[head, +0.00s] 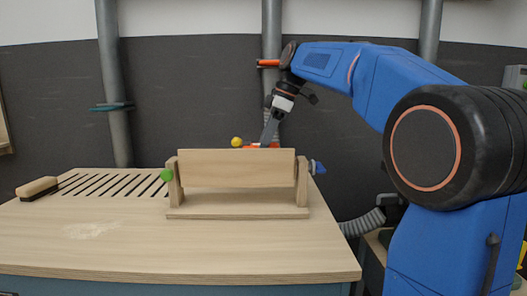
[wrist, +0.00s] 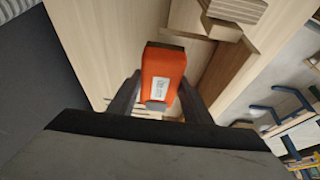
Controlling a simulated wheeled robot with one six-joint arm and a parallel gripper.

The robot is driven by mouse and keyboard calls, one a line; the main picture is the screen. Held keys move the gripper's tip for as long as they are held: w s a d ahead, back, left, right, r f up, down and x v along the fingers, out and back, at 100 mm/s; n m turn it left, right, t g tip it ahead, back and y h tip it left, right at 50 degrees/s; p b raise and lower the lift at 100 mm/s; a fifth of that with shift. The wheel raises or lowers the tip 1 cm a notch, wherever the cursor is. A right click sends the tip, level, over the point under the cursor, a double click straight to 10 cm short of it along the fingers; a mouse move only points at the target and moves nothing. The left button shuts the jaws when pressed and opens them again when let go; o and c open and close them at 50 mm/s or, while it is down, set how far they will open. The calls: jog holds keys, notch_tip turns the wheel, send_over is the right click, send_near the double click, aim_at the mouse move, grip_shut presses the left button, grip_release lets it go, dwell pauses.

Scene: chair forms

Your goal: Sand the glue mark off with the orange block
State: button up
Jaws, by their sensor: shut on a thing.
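The orange block (wrist: 163,66) with a white label sits between the two fingers of my gripper (wrist: 158,88) in the wrist view. My gripper is shut on it. In the head view my gripper (head: 269,133) is behind the upright wooden board, and only a strip of orange (head: 250,146) shows above the board's top edge. I cannot tell whether the block touches the surface below. A pale, smeared glue mark (head: 90,230) lies on the bench top at the front left, well apart from my gripper.
The wooden stand (head: 236,168) with its upright board is at the bench's back right, with green (head: 166,175), yellow (head: 237,141) and blue (head: 318,167) knobs around it. A brush (head: 37,187) lies at the left edge beside slots (head: 110,183). The bench front (head: 200,250) is clear.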

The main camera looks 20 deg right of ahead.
jog(key=shift+r, duration=3.3)
